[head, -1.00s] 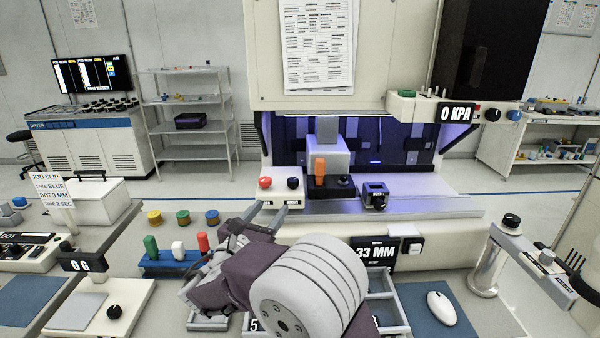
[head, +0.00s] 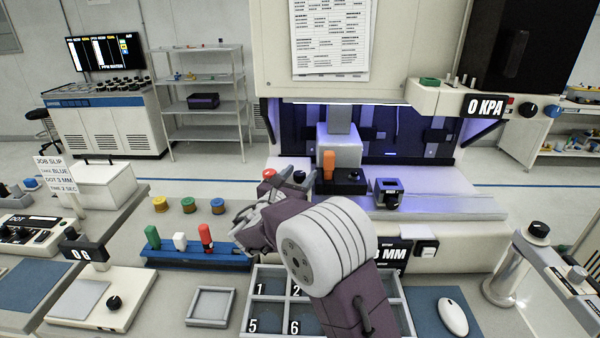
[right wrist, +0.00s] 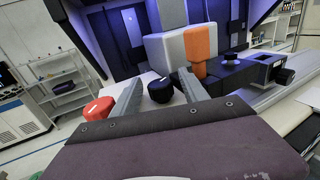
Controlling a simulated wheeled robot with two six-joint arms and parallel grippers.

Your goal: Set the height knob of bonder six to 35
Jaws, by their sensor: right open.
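The bonder (head: 450,235) stands ahead with a lit work bay. On a box at its left front are a red knob (head: 269,174) and a black knob (head: 300,176); the right wrist view shows the red knob (right wrist: 98,110) and the black knob (right wrist: 160,90) closer. My right gripper (right wrist: 160,77) is open and empty, its fingers either side of the black knob in that picture; contact cannot be told. In the head view the gripper (head: 265,195) is at the box and partly covers it. The display (head: 390,252) is partly hidden by my arm; "3 MM" shows. The left gripper is out of view.
An orange handle (head: 329,165) and a dark block (head: 389,193) stand on the bonder's bed. A blue rack (head: 195,255) with coloured pegs and a numbered tray (head: 255,300) lie on the bench below. A pressure panel (head: 485,106) reads 0 KPA.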

